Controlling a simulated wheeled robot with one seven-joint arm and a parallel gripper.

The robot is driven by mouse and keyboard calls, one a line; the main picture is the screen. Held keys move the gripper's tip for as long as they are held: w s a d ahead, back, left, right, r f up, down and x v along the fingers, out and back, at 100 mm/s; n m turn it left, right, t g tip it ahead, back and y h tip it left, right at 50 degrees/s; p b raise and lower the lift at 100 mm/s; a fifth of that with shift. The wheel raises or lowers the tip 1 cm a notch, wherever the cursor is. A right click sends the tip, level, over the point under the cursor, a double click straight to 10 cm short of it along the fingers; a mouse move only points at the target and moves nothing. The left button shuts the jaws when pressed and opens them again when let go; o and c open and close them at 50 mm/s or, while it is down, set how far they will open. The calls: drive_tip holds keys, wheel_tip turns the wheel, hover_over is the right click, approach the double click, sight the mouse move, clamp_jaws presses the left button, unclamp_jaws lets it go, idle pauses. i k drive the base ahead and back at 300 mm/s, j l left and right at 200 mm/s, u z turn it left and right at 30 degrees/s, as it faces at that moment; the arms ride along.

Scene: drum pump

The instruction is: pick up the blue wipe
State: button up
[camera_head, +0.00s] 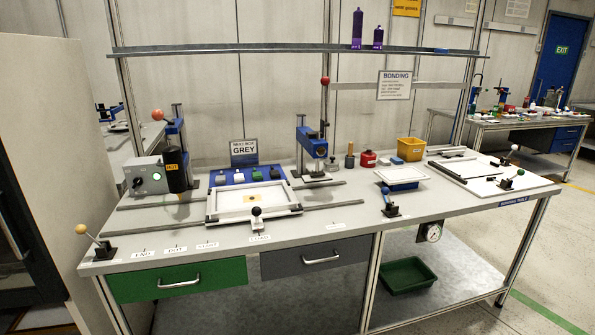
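A small flat blue piece, which looks like the blue wipe (397,160), lies on the bench top just in front of the yellow bin (410,148). It is small in the picture, so its folds and edges cannot be told. A red can (368,159) stands to its left. A white-topped blue tray (402,177) lies in front of it. My gripper is not in view.
The workbench (340,218) carries a blue press (312,145), a white framed fixture (254,200), a blue block with coloured caps (247,176) and a blue-handled clamp (389,203). A metal shelf rail (290,48) crosses above. A white board (492,180) lies at right.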

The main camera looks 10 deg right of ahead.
sight(395, 160)
drive_tip(key=i+z, duration=0.2)
drive_tip(key=i, duration=0.35)
drive_tip(key=i+j+z, duration=0.15)
drive_tip(key=i, duration=0.35)
drive_tip(key=i+j+z, duration=0.2)
drive_tip(key=i, duration=0.35)
drive_tip(key=i+j+z, duration=0.15)
drive_tip(key=i+j, duration=0.2)
drive_tip(key=i, duration=0.15)
